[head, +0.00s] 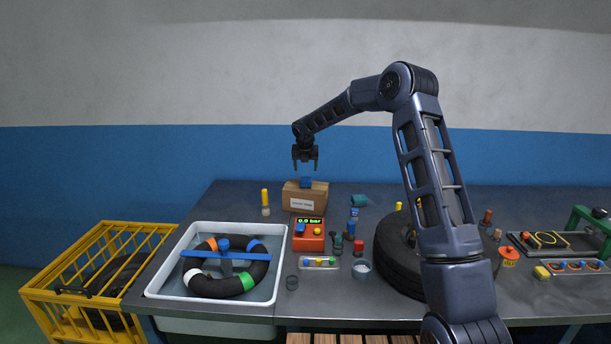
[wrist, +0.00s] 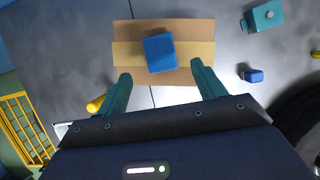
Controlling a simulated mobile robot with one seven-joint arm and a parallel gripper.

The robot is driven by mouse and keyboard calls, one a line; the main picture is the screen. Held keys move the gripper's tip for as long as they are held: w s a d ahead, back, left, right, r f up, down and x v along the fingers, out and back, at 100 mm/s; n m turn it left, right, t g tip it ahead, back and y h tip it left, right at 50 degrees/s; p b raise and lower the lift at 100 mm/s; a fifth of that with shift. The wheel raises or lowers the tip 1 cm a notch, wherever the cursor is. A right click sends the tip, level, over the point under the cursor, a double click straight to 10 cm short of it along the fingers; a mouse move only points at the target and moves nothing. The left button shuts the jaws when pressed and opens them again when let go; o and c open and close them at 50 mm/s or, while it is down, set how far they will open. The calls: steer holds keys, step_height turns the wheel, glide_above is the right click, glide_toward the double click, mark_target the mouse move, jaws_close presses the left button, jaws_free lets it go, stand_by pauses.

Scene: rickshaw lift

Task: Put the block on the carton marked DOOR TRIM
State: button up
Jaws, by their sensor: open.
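A blue block (wrist: 159,53) rests on top of a brown carton (wrist: 190,28) near the middle of its top. In the head view the carton (head: 305,203) stands at the back of the bench with a white label on its front; the label's print is too small to read. The block (head: 305,182) shows there on the carton's top. My gripper (head: 306,166) is above the block and carton, pointing down. In the wrist view its teal fingers (wrist: 160,82) are spread and empty, apart from the block.
A white basin (head: 163,292) with a ring-shaped tube stands at left, beside a yellow cage (head: 62,300). An orange gauge box (head: 308,240) stands in front of the carton. A tyre (head: 392,262) lies to the right. A teal object (wrist: 263,16) lies right of the carton.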

steer(key=s+d+r+m+h, duration=0.1)
steer(key=s+d+r+m, duration=0.9)
steer(key=s, duration=0.4)
steer(key=s+d+r+m+h, duration=0.1)
steer(key=s+d+r+m, duration=0.8)
steer(key=s+d, duration=0.4)
steer(key=s+d+f+m, duration=0.1)
steer(key=s+d+m, duration=0.2)
steer(key=s, duration=0.6)
steer(key=s+d+f+m+y, duration=0.1)
steer(key=s+d+m, duration=0.3)
steer(key=s+m, duration=0.4)
steer(key=s+d+f+m+y, duration=0.1)
steer(key=s+d+m, duration=0.3)
steer(key=s, duration=0.8)
steer(key=shift+s+f+m, duration=0.15)
steer(key=shift+f+m, duration=0.5)
steer(key=shift+m, duration=0.35)
